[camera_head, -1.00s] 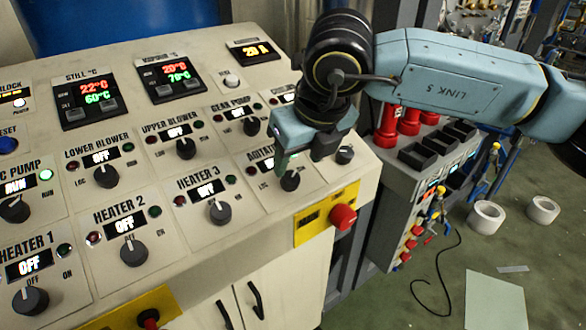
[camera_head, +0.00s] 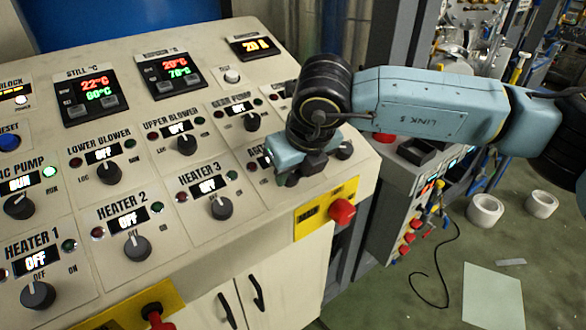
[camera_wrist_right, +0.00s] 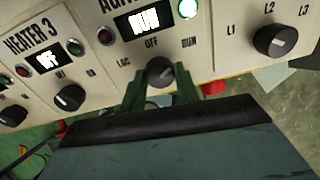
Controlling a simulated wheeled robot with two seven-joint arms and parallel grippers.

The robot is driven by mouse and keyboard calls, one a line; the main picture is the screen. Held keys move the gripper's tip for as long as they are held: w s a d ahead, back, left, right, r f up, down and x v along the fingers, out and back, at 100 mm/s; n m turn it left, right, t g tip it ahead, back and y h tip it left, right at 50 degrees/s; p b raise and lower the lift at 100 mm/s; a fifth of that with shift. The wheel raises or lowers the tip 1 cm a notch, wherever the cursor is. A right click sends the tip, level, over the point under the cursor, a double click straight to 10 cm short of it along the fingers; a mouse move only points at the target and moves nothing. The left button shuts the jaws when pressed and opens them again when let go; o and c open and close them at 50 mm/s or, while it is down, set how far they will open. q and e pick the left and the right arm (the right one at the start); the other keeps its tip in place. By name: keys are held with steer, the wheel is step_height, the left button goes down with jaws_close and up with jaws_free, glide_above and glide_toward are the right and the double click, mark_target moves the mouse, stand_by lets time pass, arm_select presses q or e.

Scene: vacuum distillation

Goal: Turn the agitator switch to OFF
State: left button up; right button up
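The agitator switch (camera_wrist_right: 161,71) is a dark round knob on the sloped cream panel. In the right wrist view, its display (camera_wrist_right: 143,22) reads RUN and the green lamp (camera_wrist_right: 187,8) beside it is lit. LOC, OFF and RUN are printed around the knob. My right gripper (camera_wrist_right: 160,92) is open, with one green finger on each side of the knob's near edge; contact cannot be told. In the head view my right gripper (camera_head: 288,176) is down at the panel and covers most of the agitator knob and its label. My left gripper is not in view.
The heater 3 knob (camera_head: 221,207) is left of the agitator switch, and the gear pump knob (camera_head: 252,122) is above. A red emergency button (camera_head: 341,212) on a yellow plate sits just below right. Another selector knob (camera_wrist_right: 276,41) is to the right.

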steer(key=shift+c, duration=0.6)
steer(key=shift+f+n+b, duration=0.15)
steer(key=shift+n+b, duration=0.15)
steer(key=shift+b, duration=0.4)
steer(key=n+b, duration=0.5)
steer(key=b, duration=0.2)
steer(key=shift+n+b, duration=0.3)
steer(key=shift+b, duration=0.1)
steer(key=n+b, duration=0.2)
steer(key=shift+n, duration=0.3)
steer(key=shift+d+n+y+b, duration=0.1)
steer(key=shift+n+y+b, duration=0.4)
steer(key=shift+n, duration=1)
steer(key=shift+r, duration=0.2)
steer(key=o, duration=1)
steer(key=shift+c, duration=0.2)
